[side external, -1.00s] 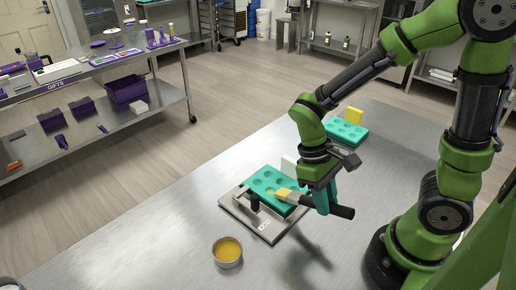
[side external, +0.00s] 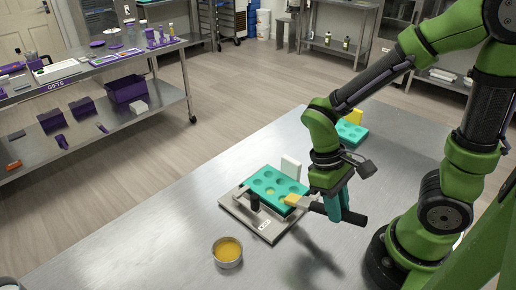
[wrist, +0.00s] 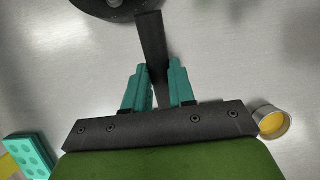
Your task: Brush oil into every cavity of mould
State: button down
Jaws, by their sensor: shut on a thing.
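A teal mould (side external: 268,184) with several round cavities sits on a metal fixture plate (side external: 240,212) on the steel table. At least one cavity near the middle looks yellowish. My gripper (side external: 338,206) is shut on the dark handle of a brush (side external: 312,207), right of the mould. The brush's yellow bristles (side external: 290,199) are at the mould's right front corner; I cannot tell if they touch it. In the wrist view my teal fingers (wrist: 158,85) close around the dark handle (wrist: 151,40); the bristles are hidden there. A round tin of yellow oil (side external: 228,252) stands in front of the fixture.
A second teal mould (side external: 350,132) with a yellow block (side external: 354,116) lies at the back of the table. A white upright block (side external: 291,167) stands behind the near mould. A dark knob (side external: 255,200) rises at the fixture's front. The table's left front is clear.

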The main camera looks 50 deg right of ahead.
jog(key=shift+s, duration=0.55)
jog(key=shift+w+r, duration=0.1)
jog(key=shift+r, duration=3.4)
jog(key=c, duration=1.5)
grip_release()
jog(key=shift+c, duration=0.2)
grip_shut()
